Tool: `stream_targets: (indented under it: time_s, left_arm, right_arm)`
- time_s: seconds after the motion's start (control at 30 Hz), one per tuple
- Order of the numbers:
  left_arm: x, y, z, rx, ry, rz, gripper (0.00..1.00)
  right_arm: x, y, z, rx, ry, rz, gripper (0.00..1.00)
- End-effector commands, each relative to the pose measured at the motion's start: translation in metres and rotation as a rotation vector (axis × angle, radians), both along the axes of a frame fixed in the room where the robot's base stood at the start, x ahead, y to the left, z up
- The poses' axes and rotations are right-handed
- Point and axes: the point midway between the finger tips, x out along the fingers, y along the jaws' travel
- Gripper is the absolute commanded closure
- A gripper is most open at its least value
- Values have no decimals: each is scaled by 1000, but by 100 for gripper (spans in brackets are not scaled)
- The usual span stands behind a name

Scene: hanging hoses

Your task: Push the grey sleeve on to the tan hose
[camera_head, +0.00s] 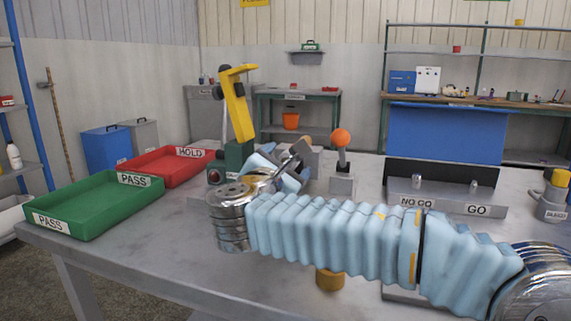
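My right arm comes in from the right and crosses the bench, its wrist near the clamp station. My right gripper (292,166) is partly visible behind the wrist, as dark metal parts beside a small brownish-grey block. Whether its fingers are open or shut does not show. I cannot make out the grey sleeve or the tan hose; the arm and wrist cover much of the bench centre. A short tan-brown cylinder (329,281) shows below the arm, mostly hidden, and I cannot tell what it is. My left gripper is out of view.
A yellow clamp handle (238,105) stands upright behind my wrist. An orange-knobbed lever (341,139) is to its right. A green PASS tray (99,212) and red HOLD tray (160,166) lie left. A NO GO/GO gauge block (441,198) sits right. The front-left bench is clear.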

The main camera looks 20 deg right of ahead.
Motion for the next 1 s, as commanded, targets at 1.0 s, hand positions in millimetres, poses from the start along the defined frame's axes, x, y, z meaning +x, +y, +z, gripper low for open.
stream_targets:
  time_s: [1.0]
  left_arm:
    - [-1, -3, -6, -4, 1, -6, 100]
  right_arm:
    - [-115, 77, -1, 0, 0, -1, 23]
